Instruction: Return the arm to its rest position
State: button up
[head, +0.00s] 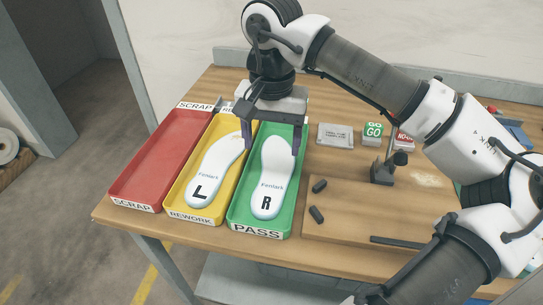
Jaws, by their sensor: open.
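My gripper (271,145) hangs over the far part of the trays, its fingers apart with no insole lifted between them. My arm reaches in from the right across the table. A white insole marked R (275,165) lies in the green PASS tray (259,235), below and just in front of my gripper. A white insole marked L (214,172) lies in the yellow REWORK tray (189,217). The gripper hides the far ends of these trays, and I cannot tell its exact height above them.
The red SCRAP tray (160,165) at the left is empty. A grey plate (335,135), a green GO block (373,131) and a red-and-white block (403,141) stand to the right. A dark stand (386,170) and a wooden board (345,222) with small dark pieces lie nearer.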

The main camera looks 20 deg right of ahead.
jog(key=shift+r, duration=0.3)
jog(key=shift+r, duration=0.1)
